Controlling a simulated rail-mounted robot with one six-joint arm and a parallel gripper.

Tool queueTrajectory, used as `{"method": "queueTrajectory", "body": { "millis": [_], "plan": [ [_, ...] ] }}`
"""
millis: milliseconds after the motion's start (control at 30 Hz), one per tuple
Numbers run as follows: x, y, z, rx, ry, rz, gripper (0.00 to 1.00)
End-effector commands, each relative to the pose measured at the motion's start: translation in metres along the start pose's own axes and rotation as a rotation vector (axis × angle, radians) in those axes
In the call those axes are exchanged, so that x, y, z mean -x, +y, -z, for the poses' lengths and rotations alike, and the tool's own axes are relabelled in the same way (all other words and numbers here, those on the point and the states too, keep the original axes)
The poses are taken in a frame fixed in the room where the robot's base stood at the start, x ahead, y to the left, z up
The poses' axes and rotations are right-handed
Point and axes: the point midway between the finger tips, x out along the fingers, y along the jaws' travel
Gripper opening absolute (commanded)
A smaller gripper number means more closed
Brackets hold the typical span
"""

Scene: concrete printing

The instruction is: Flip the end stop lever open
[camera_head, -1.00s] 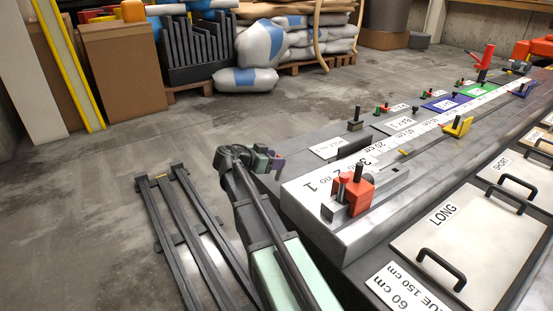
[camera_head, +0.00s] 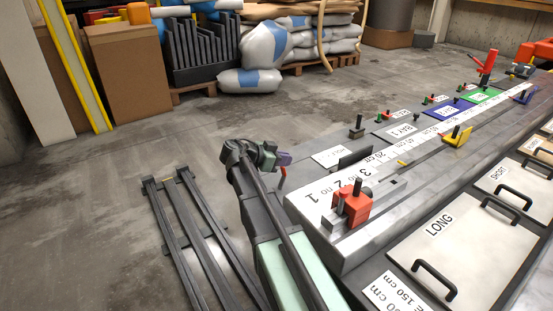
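A red block (camera_head: 353,207) with dark upright pins sits on the near end of the long grey table (camera_head: 355,245), close to the printed numbers 1, 2 and 3. A raised red lever (camera_head: 487,62) stands tilted at the table's far end. I cannot tell from the pictures which of the two is the end stop lever. My gripper (camera_head: 283,175) is at the end of my folded arm, left of the table's near end and apart from both red parts. It is small and partly hidden by my wrist, so its opening does not show.
A yellow stop (camera_head: 457,136) sits midway along the table. Panels with black handles (camera_head: 435,280) lie along the right side. Dark rails (camera_head: 185,235) lie on the floor at left. Cardboard boxes (camera_head: 130,75) and sacks (camera_head: 262,45) stand behind; the floor between is clear.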

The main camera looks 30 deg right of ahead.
Motion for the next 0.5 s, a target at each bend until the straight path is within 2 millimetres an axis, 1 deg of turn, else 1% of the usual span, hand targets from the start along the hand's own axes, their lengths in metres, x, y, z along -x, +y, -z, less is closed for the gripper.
{"method": "queueTrajectory", "body": {
  "millis": [33,67,100,167,200,233,267,300,367,400,433,467,500],
  "plan": [
    [-0.029,0.006,0.037,-0.03,-0.061,-0.068,0.01],
    [-0.049,0.012,0.046,-0.036,-0.12,-0.107,0.0],
    [-0.075,0.02,0.056,-0.013,-0.221,-0.153,0.0],
    [-0.11,0.032,0.065,0.068,-0.408,-0.189,0.0],
    [-0.128,0.038,0.068,0.138,-0.544,-0.181,0.0],
    [-0.139,0.042,0.07,0.195,-0.648,-0.155,0.0],
    [-0.148,0.045,0.072,0.254,-0.751,-0.112,0.0],
    [-0.157,0.047,0.074,0.335,-0.881,-0.03,0.0],
    [-0.164,0.045,0.078,0.458,-1.05,0.153,0.0],
    [-0.164,0.041,0.081,0.539,-1.139,0.311,0.0],
    [-0.162,0.037,0.083,0.6,-1.188,0.45,0.0],
    [-0.158,0.031,0.085,0.662,-1.219,0.601,0.0],
    [-0.15,0.021,0.086,0.743,-1.23,0.809,0.0]
  ]
}}
